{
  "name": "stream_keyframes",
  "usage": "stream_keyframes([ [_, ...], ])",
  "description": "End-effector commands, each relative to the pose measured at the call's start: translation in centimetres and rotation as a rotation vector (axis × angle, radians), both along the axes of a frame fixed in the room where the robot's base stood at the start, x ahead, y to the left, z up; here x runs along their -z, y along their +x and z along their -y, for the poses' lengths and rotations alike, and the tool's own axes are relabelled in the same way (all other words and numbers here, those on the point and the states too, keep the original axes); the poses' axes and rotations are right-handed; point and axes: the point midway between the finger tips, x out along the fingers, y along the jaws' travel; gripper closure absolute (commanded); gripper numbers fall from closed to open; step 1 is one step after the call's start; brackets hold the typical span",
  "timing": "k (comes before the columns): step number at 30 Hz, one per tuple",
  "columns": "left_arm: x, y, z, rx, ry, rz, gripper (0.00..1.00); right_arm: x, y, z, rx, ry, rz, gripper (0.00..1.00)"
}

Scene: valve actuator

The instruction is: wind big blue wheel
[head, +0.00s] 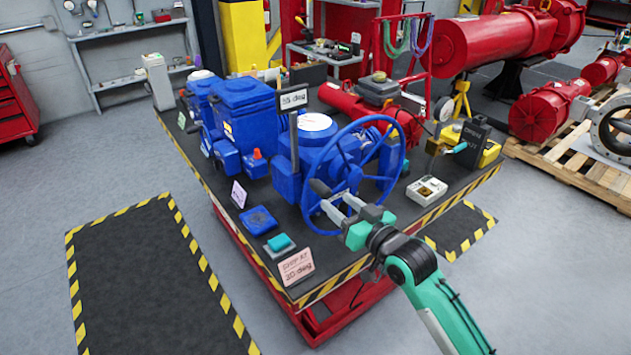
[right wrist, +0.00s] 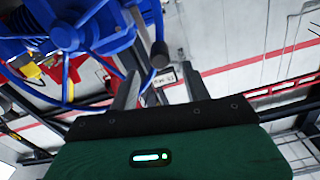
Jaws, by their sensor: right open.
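The big blue wheel (head: 402,152) stands upright on the front of a blue valve actuator (head: 283,184). A dark handle knob (head: 320,188) sticks out from the lower left of its rim. My right gripper (head: 333,203) is open and empty in front of the wheel's lower part, close to the knob. In the right wrist view the wheel (right wrist: 66,38) fills the upper left. The knob (right wrist: 159,55) appears between and beyond the open fingertips (right wrist: 160,82); I cannot tell whether they touch. My left gripper is not in view.
The table (head: 330,262) has a striped edge. A sign reading 55 deg (head: 294,99) stands behind the wheel. A pink card reading 20 deg (head: 296,266) sits at the front corner. A beige box (head: 427,189) lies right of the wheel.

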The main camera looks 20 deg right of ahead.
Motion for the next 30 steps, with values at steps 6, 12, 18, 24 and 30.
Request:
stream_keyframes([
  [6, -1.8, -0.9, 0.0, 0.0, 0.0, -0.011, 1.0, -0.4, 4.4, -1.6, 0.0, 0.001, 0.001, 0.52],
  [12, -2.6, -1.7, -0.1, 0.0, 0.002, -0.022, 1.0, -0.3, 7.2, -2.6, 0.001, 0.0, 0.0, 0.52],
  [18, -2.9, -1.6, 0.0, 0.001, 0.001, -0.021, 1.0, -0.1, 8.6, -3.1, 0.0, -0.001, 0.0, 0.52],
  [24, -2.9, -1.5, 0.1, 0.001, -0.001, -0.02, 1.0, 0.0, 8.8, -3.2, 0.0, -0.002, 0.001, 0.52],
  [30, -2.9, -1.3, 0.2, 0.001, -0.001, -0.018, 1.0, 0.0, 8.7, -3.2, 0.001, -0.001, 0.0, 0.68],
])
